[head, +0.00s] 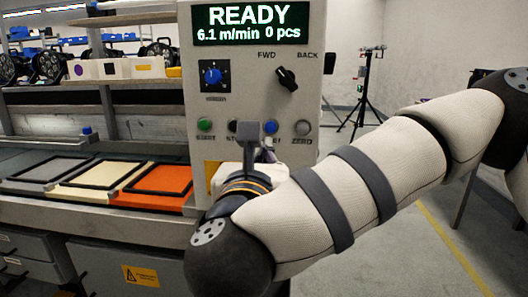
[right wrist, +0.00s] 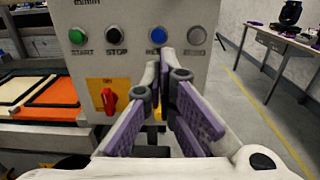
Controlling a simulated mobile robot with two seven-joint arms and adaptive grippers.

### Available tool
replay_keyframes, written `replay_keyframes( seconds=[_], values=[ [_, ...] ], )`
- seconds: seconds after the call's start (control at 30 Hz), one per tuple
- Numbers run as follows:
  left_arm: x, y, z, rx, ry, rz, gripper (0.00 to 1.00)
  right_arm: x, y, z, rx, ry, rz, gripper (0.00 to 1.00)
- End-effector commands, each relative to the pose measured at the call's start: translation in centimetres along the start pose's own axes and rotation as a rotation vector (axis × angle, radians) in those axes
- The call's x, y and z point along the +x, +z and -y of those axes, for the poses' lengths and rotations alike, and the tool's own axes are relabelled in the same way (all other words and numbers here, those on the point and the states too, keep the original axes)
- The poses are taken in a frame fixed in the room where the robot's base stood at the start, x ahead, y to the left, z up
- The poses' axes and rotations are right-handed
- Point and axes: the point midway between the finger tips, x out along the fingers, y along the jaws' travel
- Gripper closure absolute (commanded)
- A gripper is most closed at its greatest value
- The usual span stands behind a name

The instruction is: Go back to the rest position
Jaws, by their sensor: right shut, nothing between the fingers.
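My right arm reaches in from the right of the head view and bends at a dark elbow near the bottom. My right gripper (head: 268,154) is mostly hidden behind its own wrist, in front of the panel's button row. In the right wrist view, its purple-padded fingers (right wrist: 164,68) are together with nothing between them. They point at the grey control panel (right wrist: 185,15), just below the blue button (right wrist: 157,35); contact with the panel cannot be told. The panel (head: 240,75) shows READY, 6.1 m/min and 0 pcs. My left gripper is not in view.
A red rotary switch (right wrist: 109,100) on a yellow plate sits left of the fingers. Grey, cream and orange framed trays (head: 160,180) lie on the bench to the left. A tripod (head: 362,90) stands behind. Open floor (head: 430,250) lies at right.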

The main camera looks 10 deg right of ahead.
Motion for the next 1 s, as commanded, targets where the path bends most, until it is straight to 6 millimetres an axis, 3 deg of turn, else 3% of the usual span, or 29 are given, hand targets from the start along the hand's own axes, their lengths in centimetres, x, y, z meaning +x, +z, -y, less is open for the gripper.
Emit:
replay_keyframes(
  seconds=[0.37,0.47,0.57,0.67,0.7,0.77,0.8,0.9,1.0],
  values=[
    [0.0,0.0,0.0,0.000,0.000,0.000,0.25,0.0,0.0,0.0,0.000,0.000,0.000,1.00],
    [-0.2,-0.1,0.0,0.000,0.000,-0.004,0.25,0.0,-1.3,-0.4,-0.073,0.027,-0.016,1.00],
    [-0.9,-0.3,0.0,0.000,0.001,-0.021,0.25,-0.7,-7.2,-1.8,-0.386,0.162,-0.078,1.00],
    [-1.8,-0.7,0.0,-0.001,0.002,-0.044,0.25,-3.3,-16.4,-2.3,-0.847,0.402,-0.152,1.00],
    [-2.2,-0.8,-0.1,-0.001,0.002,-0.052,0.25,-4.8,-20.1,-1.9,-1.023,0.511,-0.173,1.00],
    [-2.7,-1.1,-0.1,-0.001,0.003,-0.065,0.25,-7.7,-25.2,-0.8,-1.269,0.687,-0.194,1.00],
    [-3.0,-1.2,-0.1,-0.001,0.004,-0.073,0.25,-9.8,-28.4,0.4,-1.421,0.813,-0.200,1.00],
    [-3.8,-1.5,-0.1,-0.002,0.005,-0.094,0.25,-15.9,-35.1,4.6,-1.752,1.154,-0.185,1.00],
    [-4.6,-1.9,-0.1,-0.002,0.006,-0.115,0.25,-22.7,-39.8,10.3,-1.999,1.543,-0.121,1.00]
  ],
)
